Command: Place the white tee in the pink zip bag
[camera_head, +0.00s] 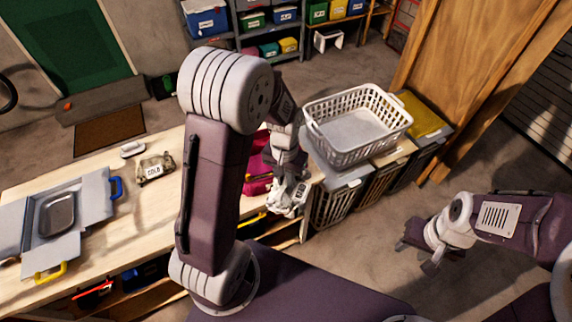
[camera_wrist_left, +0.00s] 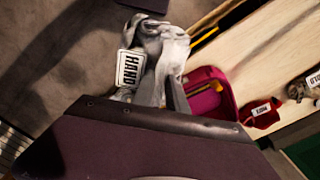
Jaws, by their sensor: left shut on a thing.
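My left gripper (camera_head: 287,198) is shut on a crumpled grey-white cloth (camera_head: 280,207), which I take to be the white tee. The pink zip bag (camera_head: 257,176) is on the table's right end, just left of the gripper and partly hidden by my left arm. In the left wrist view the bag (camera_wrist_left: 226,106) shows a yellow strip and lies beside the cloth, apart from it. My right gripper (camera_head: 420,257) looks open and empty over the floor.
A white basket (camera_head: 358,150) stands on lidded bins right of the table. A patterned cloth tagged "COLD" (camera_head: 155,167) and a grey folding board (camera_head: 95,188) with a metal tray (camera_head: 57,214) lie on the table. A red cloth (camera_wrist_left: 263,116) lies near the bag.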

